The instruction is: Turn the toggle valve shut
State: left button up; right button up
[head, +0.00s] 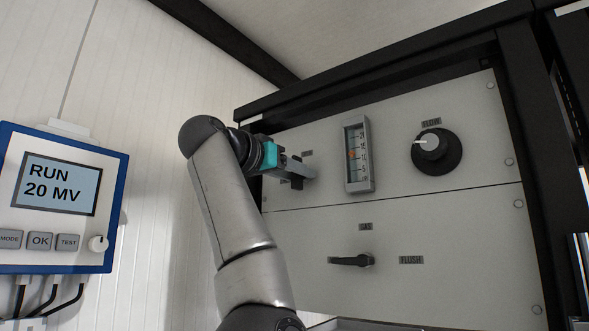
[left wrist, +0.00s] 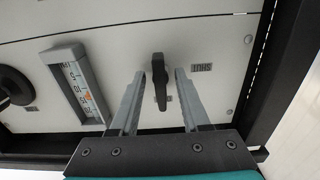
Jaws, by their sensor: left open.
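The toggle valve is a black lever (left wrist: 159,82) on the pale upper panel. In the left wrist view it stands lengthwise in the picture, and a label reading SHUT (left wrist: 202,67) is to its right. My left gripper (left wrist: 160,74) is open, with one finger on each side of the lever and a visible gap on both sides. In the head view my left gripper (head: 300,170) is at the left part of the upper panel and largely hides the lever. My right gripper is not in view.
A flow gauge (head: 358,155) and a round FLOW knob (head: 431,143) sit right of my gripper. A second black lever (head: 351,261) with a FLUSH label is on the lower panel. A blue-framed controller (head: 60,225) reading RUN 20 MV hangs on the left wall.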

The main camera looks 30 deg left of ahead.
pick_arm(q)
grip_shut()
dwell(0.3)
